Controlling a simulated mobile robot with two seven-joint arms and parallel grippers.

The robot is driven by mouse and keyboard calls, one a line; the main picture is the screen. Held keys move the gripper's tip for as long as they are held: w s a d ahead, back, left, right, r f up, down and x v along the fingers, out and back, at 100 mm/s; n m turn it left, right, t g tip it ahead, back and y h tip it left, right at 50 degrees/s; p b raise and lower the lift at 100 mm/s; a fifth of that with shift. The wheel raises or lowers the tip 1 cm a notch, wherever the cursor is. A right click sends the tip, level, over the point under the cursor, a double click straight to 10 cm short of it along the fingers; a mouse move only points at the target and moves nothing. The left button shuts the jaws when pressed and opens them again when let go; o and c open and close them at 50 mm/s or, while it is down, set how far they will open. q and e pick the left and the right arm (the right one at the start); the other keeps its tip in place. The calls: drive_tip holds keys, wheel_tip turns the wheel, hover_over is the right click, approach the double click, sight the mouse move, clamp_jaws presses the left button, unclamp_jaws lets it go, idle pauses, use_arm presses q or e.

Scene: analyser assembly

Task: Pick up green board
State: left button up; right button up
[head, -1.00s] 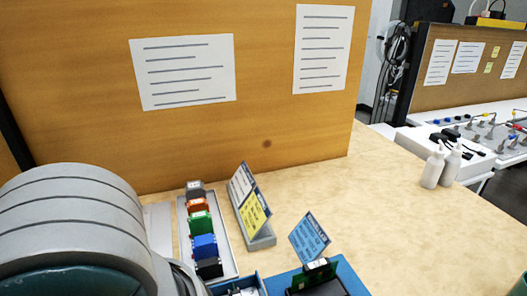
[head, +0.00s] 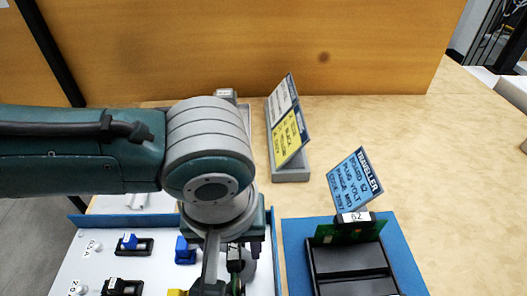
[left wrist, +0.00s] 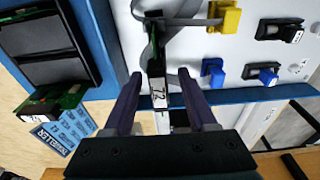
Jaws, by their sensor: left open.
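My left gripper (head: 230,250) points down over the white blue-edged tray (head: 92,262). In the left wrist view it (left wrist: 160,78) is open. A thin dark upright board with a green edge and a white label reading 72 (left wrist: 157,88) shows between its two fingers, with a gap on each side. In the head view this board (head: 235,265) is mostly hidden by my gripper. A second green board (head: 348,232), labelled 62, stands at the black holder on a blue base; it also shows in the left wrist view (left wrist: 68,98). My right gripper is not in view.
A blue sign (head: 355,180) stands behind the black holder (head: 350,265). A white and yellow sign stand (head: 287,125) is further back. Blue, black and yellow connectors (left wrist: 225,18) sit in the tray. The table's right side (head: 460,190) is clear.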

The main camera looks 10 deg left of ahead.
use_arm(q)
drive_tip(key=shift+w+f, duration=0.1)
drive_tip(key=shift+f, duration=0.8)
drive_tip(key=shift+c, duration=0.3)
clamp_jaws()
